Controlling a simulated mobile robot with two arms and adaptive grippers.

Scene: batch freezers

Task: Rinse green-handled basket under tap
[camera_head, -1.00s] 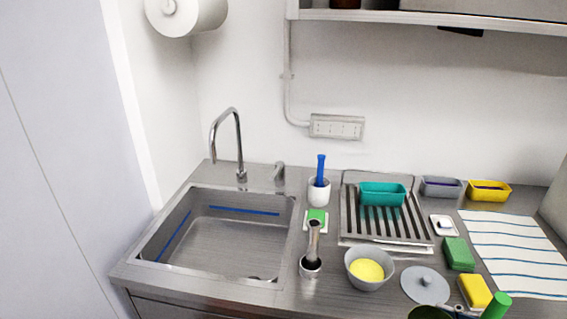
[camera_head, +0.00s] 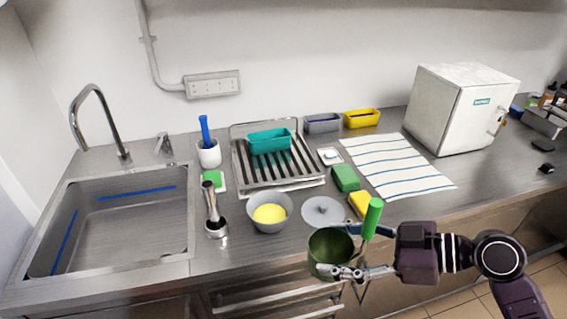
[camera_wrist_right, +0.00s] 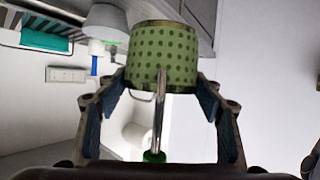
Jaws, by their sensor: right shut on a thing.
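The green-handled basket is an olive-green perforated cup (camera_head: 328,246) with an upright bright green handle (camera_head: 372,218). My right gripper (camera_head: 350,250) is shut on it, in front of the counter's front edge. In the right wrist view, the dotted cup (camera_wrist_right: 164,50) shows between the fingers, with its metal rod running down to the green handle end (camera_wrist_right: 154,156). The tall chrome tap (camera_head: 92,93) stands behind the steel sink (camera_head: 110,238), at the far left, well away from the basket. My left gripper is not in view.
A drying rack (camera_head: 248,178) with a teal tray (camera_head: 270,141) is behind. A white box (camera_head: 460,110) stands right. The sink looks empty.

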